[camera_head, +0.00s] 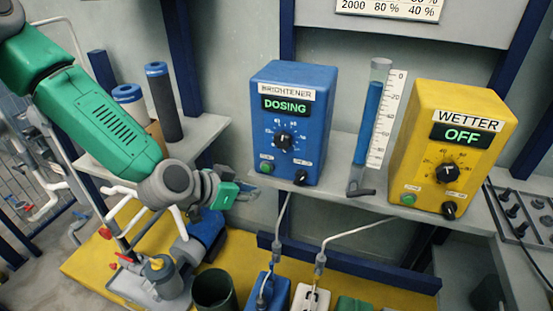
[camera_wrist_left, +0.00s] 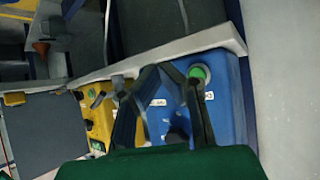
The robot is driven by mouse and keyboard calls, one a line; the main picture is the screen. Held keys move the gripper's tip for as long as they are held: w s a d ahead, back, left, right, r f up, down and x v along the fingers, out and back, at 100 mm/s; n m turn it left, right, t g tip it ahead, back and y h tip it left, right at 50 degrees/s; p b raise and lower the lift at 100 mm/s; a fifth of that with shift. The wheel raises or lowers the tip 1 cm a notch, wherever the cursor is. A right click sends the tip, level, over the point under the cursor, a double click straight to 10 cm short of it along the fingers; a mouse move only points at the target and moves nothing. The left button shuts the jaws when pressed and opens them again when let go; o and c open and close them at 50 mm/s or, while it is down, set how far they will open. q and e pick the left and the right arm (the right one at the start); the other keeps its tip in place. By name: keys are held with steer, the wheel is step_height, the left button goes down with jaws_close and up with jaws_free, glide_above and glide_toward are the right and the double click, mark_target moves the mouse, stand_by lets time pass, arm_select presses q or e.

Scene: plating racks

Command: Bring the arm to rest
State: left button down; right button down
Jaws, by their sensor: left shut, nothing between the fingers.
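My left arm comes in from the upper left of the head view, with its wrist over the lower left area. My left gripper (camera_head: 240,192) is small and partly hidden there, to the left of the blue brightener box (camera_head: 315,115). In the left wrist view the dark fingers of my left gripper (camera_wrist_left: 165,70) come together at their tips, shut and empty. Behind them are the blue box (camera_wrist_left: 230,105) and the yellow wetter box (camera_wrist_left: 98,118). The brightener display reads DOSING; the wetter (camera_head: 475,105) display reads OFF. My right gripper is not in view.
A clear tube with blue liquid (camera_head: 369,120) stands between the boxes on the grey shelf (camera_head: 345,190). Rolls (camera_head: 163,105) stand on the left shelf. Below are a yellow platform (camera_head: 95,265), a valve assembly (camera_head: 160,275), a dark bucket (camera_head: 215,290) and small hose-fed containers.

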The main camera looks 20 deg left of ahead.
arm_select(q)
steer(key=s+d+f+n+g+y, duration=0.15)
steer(key=s+f+g, duration=0.35)
steer(key=s+f, duration=0.8)
steer(key=s+a+f+n+g+y, duration=0.1)
steer(key=s+a+f+g, duration=0.1)
steer(key=s, duration=0.5)
steer(key=s+a+f+n+g+y, duration=0.2)
steer(key=s+a+f, duration=0.1)
steer(key=s, duration=0.4)
steer(key=shift+s+f, duration=0.4)
steer(key=shift+f, duration=0.2)
steer(key=shift+y, duration=0.25)
steer(key=shift+w+d, duration=0.1)
stand_by(4.3)
